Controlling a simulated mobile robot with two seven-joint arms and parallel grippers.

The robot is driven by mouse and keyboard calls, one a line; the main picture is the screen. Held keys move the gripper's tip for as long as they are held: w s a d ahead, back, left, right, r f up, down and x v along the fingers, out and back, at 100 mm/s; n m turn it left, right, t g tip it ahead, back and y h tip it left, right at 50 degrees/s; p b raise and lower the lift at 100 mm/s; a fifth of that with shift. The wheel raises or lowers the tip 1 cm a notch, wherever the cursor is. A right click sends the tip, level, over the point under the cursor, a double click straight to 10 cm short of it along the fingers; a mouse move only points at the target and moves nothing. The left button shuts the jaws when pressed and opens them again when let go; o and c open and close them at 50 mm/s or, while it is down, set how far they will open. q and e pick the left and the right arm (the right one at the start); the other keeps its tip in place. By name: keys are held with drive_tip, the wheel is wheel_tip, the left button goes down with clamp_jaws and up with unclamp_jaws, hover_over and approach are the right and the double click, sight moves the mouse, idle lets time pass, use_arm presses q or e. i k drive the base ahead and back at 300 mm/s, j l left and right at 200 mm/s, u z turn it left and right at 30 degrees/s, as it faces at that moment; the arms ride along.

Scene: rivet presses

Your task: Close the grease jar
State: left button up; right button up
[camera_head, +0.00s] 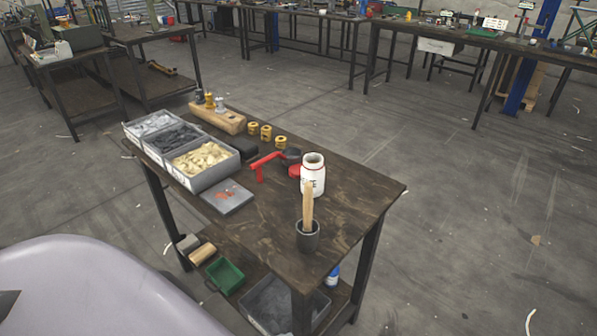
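The white grease jar (313,182) stands upright on the dark wooden table (350,205), right of the table's middle. Its mouth looks uncovered, with a pale rim. A small red round piece that looks like its lid (294,171) lies on the table just left of the jar; I cannot tell whether they touch. Neither of my grippers is in view.
A dark cup with a wooden handle (308,207) stands in front of the jar. A red tool (262,165), several yellow rings (266,131), a grey plate (228,197) and parts bins (202,167) lie to the left. The table's right end is clear.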

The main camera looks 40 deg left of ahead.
sight(312, 170)
drive_tip(key=j+z, duration=0.1)
drive_tip(key=z, duration=0.25)
drive_tip(key=j+z, duration=0.1)
drive_tip(key=z, duration=0.3)
drive_tip(key=k+j+z, duration=0.35)
drive_tip(key=j+z, duration=0.2)
drive_tip(key=k+j+z, duration=0.1)
drive_tip(key=k+j, duration=0.3)
drive_tip(key=j, duration=0.2)
drive_tip(key=k+j+z, duration=0.1)
drive_tip(key=k+j, duration=0.35)
drive_tip(key=j, duration=0.1)
